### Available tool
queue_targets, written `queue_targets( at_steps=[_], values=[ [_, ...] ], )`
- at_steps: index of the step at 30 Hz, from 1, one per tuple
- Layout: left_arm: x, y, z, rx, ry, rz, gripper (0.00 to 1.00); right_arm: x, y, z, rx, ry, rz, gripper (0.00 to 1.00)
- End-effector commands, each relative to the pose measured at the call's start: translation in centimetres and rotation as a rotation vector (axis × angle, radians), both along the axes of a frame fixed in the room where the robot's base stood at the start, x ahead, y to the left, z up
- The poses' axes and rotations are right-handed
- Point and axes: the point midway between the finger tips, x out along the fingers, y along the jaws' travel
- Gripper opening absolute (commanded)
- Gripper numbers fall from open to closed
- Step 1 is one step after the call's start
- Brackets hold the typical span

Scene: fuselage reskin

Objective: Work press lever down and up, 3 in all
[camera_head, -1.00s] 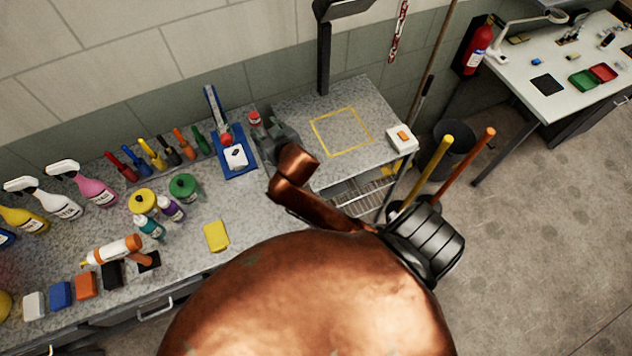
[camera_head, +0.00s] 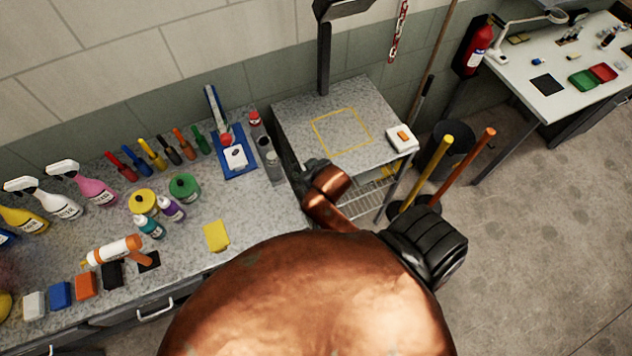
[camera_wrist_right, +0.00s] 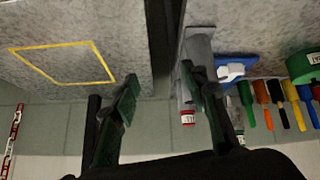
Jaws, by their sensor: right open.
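The press has a blue base (camera_head: 247,136) on the grey speckled bench. Its silver lever (camera_head: 214,106) slants toward a red knob (camera_head: 227,139), over a white block (camera_head: 236,157). Part of the blue base also shows in the right wrist view (camera_wrist_right: 238,60). My right gripper (camera_head: 303,176) is right of the press, near the bench's right edge, apart from the lever. In the right wrist view (camera_wrist_right: 158,88) its two dark fingers are spread with nothing between them. My left gripper is not in view.
Several coloured-handled tools (camera_head: 168,150) line the bench left of the press. A side table (camera_head: 300,118) with a yellow outline is at right.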

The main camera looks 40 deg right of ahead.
Motion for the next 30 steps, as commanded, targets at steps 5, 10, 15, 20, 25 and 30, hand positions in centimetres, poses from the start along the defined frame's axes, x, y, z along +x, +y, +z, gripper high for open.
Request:
queue_targets(
  at_steps=[5,10,15,20,25,30],
  values=[
    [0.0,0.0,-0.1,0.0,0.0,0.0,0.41,-2.3,-0.6,-2.2,0.006,0.06,0.004,0.41],
    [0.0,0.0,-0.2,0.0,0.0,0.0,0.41,-3.6,-0.9,-3.5,0.008,0.095,0.01,0.41],
    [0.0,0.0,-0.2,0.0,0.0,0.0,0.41,-4.1,-1.0,-4.1,0.009,0.109,0.011,0.41],
    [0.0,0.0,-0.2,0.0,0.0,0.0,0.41,-4.1,-1.0,-4.1,0.009,0.11,0.012,0.41],
    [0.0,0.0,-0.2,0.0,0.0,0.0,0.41,-4.2,-1.0,-4.3,0.009,0.113,0.012,0.41],
    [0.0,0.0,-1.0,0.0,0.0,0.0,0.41,-6.6,-1.5,-9.9,0.018,0.201,0.024,0.41]
  ],
)
